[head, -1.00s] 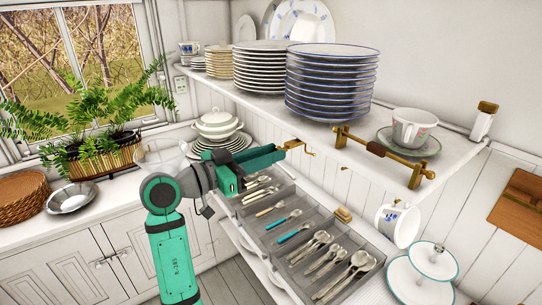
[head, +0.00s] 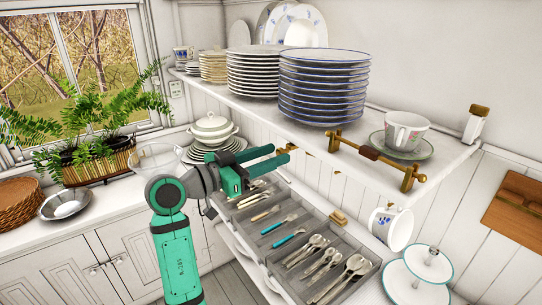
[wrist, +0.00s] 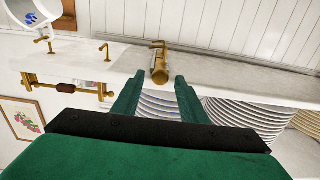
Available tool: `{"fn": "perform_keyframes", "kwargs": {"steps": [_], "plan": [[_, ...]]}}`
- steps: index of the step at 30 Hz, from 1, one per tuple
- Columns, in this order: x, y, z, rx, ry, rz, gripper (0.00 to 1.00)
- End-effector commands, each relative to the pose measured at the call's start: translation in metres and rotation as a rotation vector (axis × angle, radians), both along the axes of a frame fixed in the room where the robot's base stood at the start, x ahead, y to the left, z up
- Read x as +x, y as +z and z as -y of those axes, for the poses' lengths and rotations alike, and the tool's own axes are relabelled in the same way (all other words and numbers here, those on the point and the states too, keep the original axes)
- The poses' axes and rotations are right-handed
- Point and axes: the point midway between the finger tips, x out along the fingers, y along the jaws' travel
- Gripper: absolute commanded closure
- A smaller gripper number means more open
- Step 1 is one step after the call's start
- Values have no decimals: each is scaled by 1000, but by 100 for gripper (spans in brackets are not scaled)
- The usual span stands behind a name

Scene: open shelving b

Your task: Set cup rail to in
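My gripper (head: 286,154) is at the front edge of the upper shelf, left of the brass rail (head: 402,168) with a brown wooden grip on two posts. In the wrist view my gripper's two green fingers (wrist: 160,77) are apart with nothing clasped. A short brass cylinder (wrist: 160,70) lies between and just beyond the fingertips, near the shelf edge; whether they touch is unclear. It may be the end of the cup rail. The brass rail with the wooden grip (wrist: 65,88) is also in the wrist view. A white cup (head: 391,226) hangs below the shelf.
The upper shelf holds a blue-rimmed plate stack (head: 324,90), other plates, and a cup on a saucer (head: 402,145). Below is an open cutlery tray (head: 300,240).

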Motion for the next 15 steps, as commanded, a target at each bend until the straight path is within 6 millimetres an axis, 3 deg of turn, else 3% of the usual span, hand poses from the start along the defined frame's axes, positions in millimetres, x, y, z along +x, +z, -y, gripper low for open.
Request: {"fn": "perform_keyframes", "kwargs": {"steps": [15], "plan": [[-54,0,-64,0,3,1,61]]}}
